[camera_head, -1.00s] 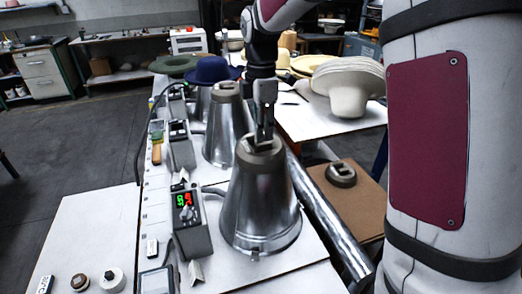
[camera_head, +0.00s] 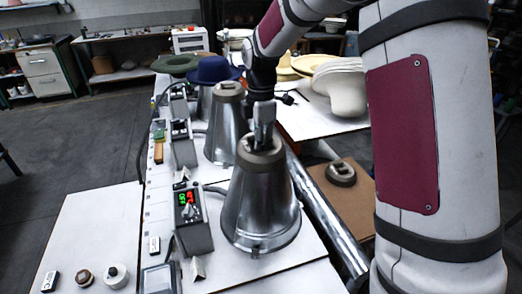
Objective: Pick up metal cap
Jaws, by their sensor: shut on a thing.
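The nearest large metal cone (camera_head: 258,212) stands upright on the white bench. A dark metal cap (camera_head: 246,158) sits at its top. My gripper (camera_head: 262,146) points down onto this cap, with its fingers close together at the raised grip in the cap's middle. It is shut on the cap, and I see no clear gap between cap and cone. The fingertips are small and partly hidden. Another similar cap (camera_head: 341,173) lies on the brown board (camera_head: 358,206) to the right.
More metal cones (camera_head: 226,130) stand behind, one under a blue hat (camera_head: 213,70). Control boxes (camera_head: 192,222) line the left of the cones. A shiny metal tube (camera_head: 322,215) runs along the right. Pale hats (camera_head: 340,85) lie on a table behind.

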